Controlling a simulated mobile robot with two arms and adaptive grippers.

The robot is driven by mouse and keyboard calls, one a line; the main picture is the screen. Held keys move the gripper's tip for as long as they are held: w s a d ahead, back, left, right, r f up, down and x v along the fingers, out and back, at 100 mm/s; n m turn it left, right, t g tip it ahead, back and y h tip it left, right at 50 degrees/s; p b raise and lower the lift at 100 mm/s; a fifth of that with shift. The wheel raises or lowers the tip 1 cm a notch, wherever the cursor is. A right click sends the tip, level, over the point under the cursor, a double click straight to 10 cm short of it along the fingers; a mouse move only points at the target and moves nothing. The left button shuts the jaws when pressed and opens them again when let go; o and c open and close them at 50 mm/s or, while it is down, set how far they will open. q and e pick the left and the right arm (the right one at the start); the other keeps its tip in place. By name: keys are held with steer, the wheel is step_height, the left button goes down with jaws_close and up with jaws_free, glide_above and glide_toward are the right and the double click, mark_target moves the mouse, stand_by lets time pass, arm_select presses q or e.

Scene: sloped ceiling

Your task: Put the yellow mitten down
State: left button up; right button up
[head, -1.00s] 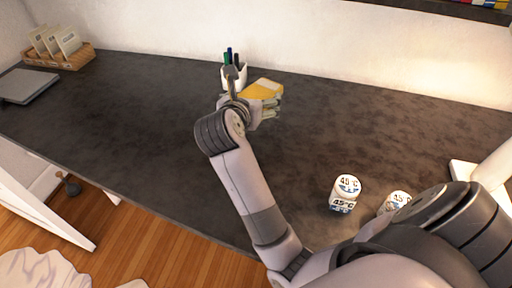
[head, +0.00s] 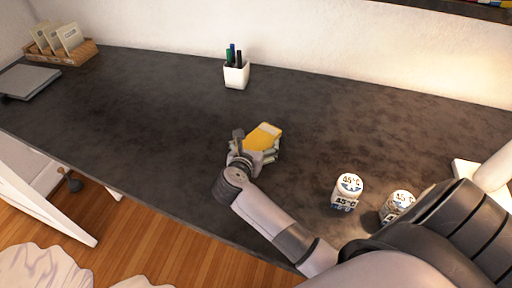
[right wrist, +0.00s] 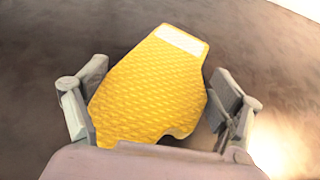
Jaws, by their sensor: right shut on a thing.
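The yellow mitten (head: 264,136) has a quilted surface and a pale cuff band. It is in my right gripper (head: 255,148), over the middle of the dark desk (head: 160,125). In the right wrist view the mitten (right wrist: 152,85) lies between the two fingers of my right gripper (right wrist: 155,105), with its cuff pointing away. The right gripper is shut on it. I cannot tell whether the mitten touches the desk. The gripper's palm hides the mitten's near end. My left gripper is not in view.
A white pen cup (head: 236,75) stands behind the mitten. Two white tins (head: 346,192) (head: 396,204) stand to the right. A wooden card box (head: 62,50) and a grey laptop-like slab (head: 30,80) are at the far left. The desk left of the mitten is clear.

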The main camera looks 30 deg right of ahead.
steer(key=shift+f, duration=0.85)
steer(key=shift+f, duration=0.2)
steer(key=o, duration=1)
steer(key=shift+r, duration=0.1)
steer(key=shift+r, duration=0.15)
steer(key=shift+s+a, duration=0.15)
steer(key=shift+a, duration=0.1)
steer(key=b+v, duration=0.1)
steer(key=v, duration=1)
steer(key=shift+s+a+r, duration=0.15)
steer(key=shift+s, duration=0.05)
